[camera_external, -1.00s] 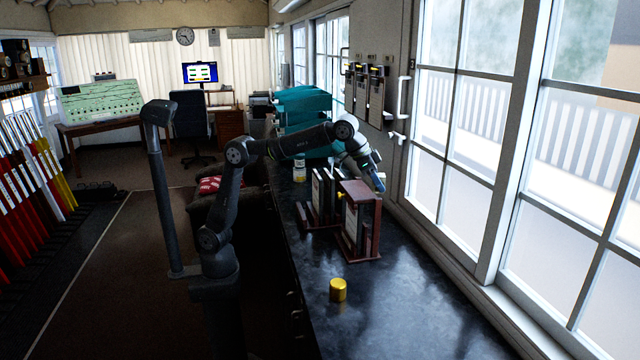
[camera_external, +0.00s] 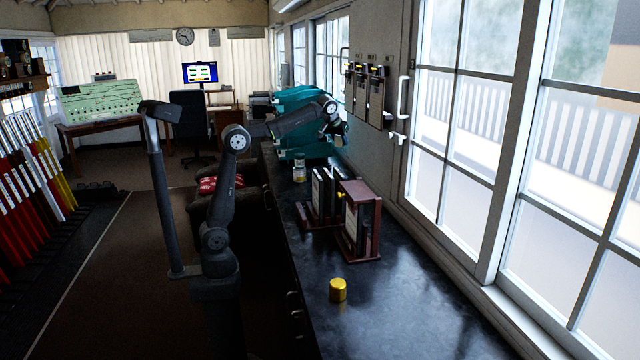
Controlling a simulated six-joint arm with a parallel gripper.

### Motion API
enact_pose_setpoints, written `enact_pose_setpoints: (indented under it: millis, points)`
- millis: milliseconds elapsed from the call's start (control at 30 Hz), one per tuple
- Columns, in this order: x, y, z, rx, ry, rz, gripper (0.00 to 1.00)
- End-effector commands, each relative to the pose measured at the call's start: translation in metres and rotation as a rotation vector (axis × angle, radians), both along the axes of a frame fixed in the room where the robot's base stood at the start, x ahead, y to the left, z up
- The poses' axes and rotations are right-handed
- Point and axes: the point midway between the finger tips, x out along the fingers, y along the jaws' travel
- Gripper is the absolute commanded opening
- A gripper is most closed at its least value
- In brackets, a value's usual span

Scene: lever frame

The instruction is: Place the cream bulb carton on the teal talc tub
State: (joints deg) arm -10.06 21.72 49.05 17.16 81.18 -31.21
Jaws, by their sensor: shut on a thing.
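My gripper (camera_external: 341,139) is at the far end of the counter, raised above its top, beside the teal stacked unit and close to the window wall in the picture. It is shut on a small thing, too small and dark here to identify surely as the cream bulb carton. I cannot pick out the teal talc tub; it may be hidden behind the wooden frames or my arm.
The dark counter (camera_external: 390,312) has free room at its near end. A yellow cylinder (camera_external: 338,290) stands there. Brown wooden frames (camera_external: 361,222) stand mid-counter. A clear jar with a yellow band (camera_external: 299,171) and the large teal stacked unit (camera_external: 290,118) are farther back.

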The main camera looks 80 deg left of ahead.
Motion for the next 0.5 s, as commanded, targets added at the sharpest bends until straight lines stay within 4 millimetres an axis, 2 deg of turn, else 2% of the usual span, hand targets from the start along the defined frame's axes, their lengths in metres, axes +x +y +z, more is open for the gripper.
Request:
enact_pose_setpoints:
  millis: [33, 200, 333, 500]
  points:
    - [-0.011, 0.027, -0.001, 0.0, 0.0, 0.055, 0.14]
    - [-0.049, 0.1, -0.003, 0.0, 0.0, 0.22, 0.14]
    - [-0.077, 0.142, -0.005, 0.0, -0.001, 0.324, 0.14]
    - [-0.102, 0.174, -0.005, -0.001, -0.001, 0.409, 0.14]
